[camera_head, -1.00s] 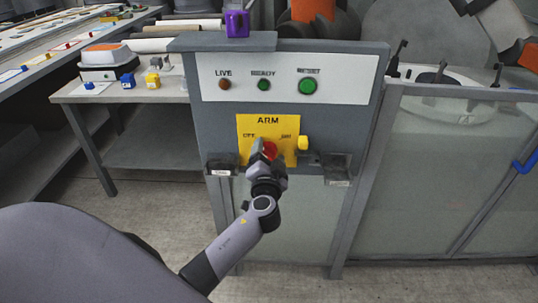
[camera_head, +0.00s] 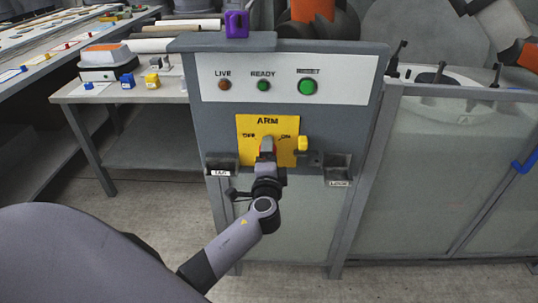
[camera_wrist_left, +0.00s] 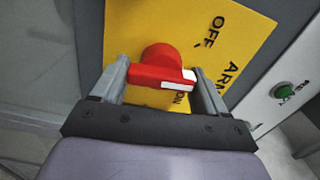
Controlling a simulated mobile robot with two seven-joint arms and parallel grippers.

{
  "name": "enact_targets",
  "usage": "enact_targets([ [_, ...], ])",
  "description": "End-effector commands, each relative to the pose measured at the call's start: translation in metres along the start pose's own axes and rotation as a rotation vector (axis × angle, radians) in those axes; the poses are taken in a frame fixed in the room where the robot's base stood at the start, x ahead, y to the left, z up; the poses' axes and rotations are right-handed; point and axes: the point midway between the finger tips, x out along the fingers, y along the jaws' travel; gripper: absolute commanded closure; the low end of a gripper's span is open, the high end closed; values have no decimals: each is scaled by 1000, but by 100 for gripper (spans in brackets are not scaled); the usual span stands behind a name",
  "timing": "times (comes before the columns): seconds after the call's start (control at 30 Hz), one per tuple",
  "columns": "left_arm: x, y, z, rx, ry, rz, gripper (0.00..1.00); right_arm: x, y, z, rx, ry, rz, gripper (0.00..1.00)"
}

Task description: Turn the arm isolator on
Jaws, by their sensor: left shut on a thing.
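The arm isolator is a yellow plate (camera_head: 246,124) marked ARM, OFF and ON on the front of a grey control panel. Its red handle (camera_wrist_left: 160,68) shows in the left wrist view, with a white mark (camera_wrist_left: 178,86) on one end beside the ON lettering. My left gripper (camera_head: 267,150) is at the plate in the head view, its fingers closed on the red handle and hiding much of it there. My right gripper is not in view.
A yellow piece (camera_head: 303,143) sticks out at the plate's right edge. Small holders labelled TAG (camera_head: 221,168) and LOCK (camera_head: 338,176) flank it. LIVE, READY and RESET lamps or buttons sit above. A purple padlock-like object (camera_head: 237,24) stands on top.

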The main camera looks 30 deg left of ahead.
Motion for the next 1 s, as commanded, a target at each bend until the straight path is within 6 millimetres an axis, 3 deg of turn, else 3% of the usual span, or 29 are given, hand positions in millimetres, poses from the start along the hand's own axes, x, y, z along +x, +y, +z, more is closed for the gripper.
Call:
enact_targets([
  [0.6, 0, 2, 1, 581, 0, 1, 57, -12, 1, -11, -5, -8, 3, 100],
  [1.0, -1, 4, 2, 832, 1, 2, 57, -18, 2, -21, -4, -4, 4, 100],
])
